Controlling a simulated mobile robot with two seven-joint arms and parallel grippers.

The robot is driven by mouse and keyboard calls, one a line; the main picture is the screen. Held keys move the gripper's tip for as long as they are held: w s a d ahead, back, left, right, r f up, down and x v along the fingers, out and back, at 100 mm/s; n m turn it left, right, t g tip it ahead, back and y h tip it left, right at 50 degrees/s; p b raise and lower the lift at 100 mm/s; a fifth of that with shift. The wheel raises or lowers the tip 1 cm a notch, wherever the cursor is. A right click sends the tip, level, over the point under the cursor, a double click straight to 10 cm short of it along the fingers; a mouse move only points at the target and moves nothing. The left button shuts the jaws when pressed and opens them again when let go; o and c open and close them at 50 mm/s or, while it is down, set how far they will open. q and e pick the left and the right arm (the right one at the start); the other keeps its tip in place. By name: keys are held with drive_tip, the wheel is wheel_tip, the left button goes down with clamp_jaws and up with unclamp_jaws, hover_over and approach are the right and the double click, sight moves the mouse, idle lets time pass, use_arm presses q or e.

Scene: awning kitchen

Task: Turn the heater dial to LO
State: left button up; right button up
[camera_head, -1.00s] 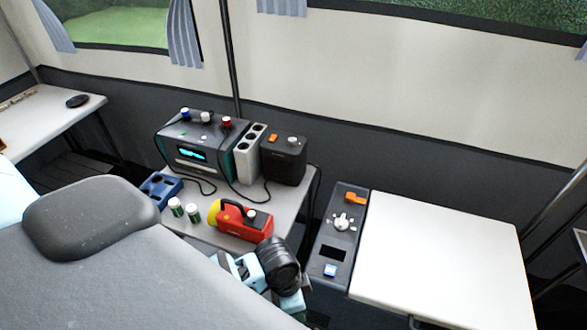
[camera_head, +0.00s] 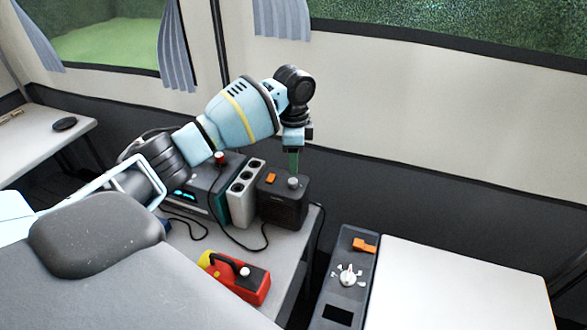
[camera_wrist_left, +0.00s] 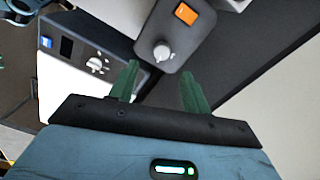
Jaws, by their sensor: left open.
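A dark box (camera_head: 283,205) stands on the small table, with a grey dial (camera_head: 293,182) and an orange switch (camera_head: 271,178) on top. My left gripper (camera_head: 294,166) points down just above this dial. In the left wrist view the dial (camera_wrist_left: 162,51) has a pale pointer line and lies just beyond the two green fingers (camera_wrist_left: 161,80). The gripper is open and the fingers hold nothing; I cannot tell whether they touch the dial. A second, white dial (camera_head: 347,276) with marks around it sits on the grey console (camera_head: 337,295). Any lettering is too small to read. My right gripper is not in view.
A white socket strip (camera_head: 243,197) and a power unit (camera_head: 204,195) stand left of the box. A red and yellow lamp (camera_head: 238,276) and black cables lie in front. A white-topped cabinet (camera_head: 440,285) stands to the right. The wall is behind.

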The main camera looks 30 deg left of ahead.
sight(293, 181)
use_arm(q)
drive_tip(key=shift+w+a+r, duration=0.2)
drive_tip(key=shift+a+r, duration=0.05)
drive_tip(key=shift+r, duration=0.1)
drive_tip(key=shift+s+d+f, duration=0.1)
drive_tip(key=shift+s+f, duration=0.1)
drive_tip(key=shift+f, duration=0.05)
drive_tip(key=shift+w+f, duration=0.1)
drive_tip(key=shift+f, duration=3.5)
drive_tip(key=shift+c, duration=0.3)
drive_tip(key=c, duration=1)
